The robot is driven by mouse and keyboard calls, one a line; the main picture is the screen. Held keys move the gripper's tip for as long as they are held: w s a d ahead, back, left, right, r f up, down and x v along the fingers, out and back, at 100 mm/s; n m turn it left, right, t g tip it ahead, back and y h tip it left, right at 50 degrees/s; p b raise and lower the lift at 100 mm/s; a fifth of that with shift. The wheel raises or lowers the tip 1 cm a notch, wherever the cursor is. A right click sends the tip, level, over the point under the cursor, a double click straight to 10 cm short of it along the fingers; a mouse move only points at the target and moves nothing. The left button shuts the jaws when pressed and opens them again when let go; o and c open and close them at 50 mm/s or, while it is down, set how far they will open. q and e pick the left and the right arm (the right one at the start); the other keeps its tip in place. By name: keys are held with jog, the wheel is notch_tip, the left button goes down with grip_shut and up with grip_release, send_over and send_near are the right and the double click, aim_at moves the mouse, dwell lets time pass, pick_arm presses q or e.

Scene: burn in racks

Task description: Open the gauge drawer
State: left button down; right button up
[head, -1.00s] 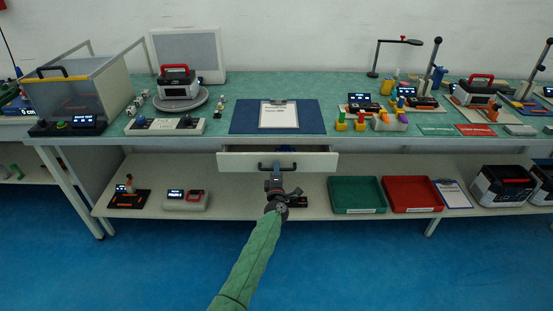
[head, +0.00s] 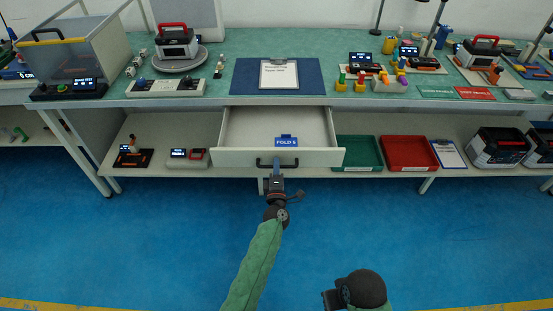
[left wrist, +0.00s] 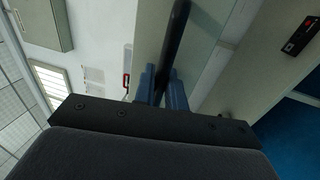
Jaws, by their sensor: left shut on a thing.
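The gauge drawer (head: 235,158) is pulled well out under the worktable, its pale interior showing. A blue piece with a label reading about "FOLD 5" (head: 287,141) lies inside near the front panel. My left gripper (head: 277,169) is shut on the black bar handle (head: 262,164) at the middle of the drawer front. In the left wrist view, the blue fingers (left wrist: 160,88) sit on either side of the dark handle bar (left wrist: 176,40). Part of my right arm shows low in the head view; its fingertips cannot be made out.
A clipboard (head: 279,74) lies on a blue mat (head: 239,87) above the drawer. A green tray (head: 358,168) and a red tray (head: 408,168) stand on the lower shelf to the right. The blue floor (head: 170,240) before the table is clear.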

pick_arm(q)
jog(key=shift+s, duration=0.2)
pick_arm(e)
jog(key=shift+f, duration=0.2)
pick_arm(q)
jog(key=c, duration=1.8)
grip_release()
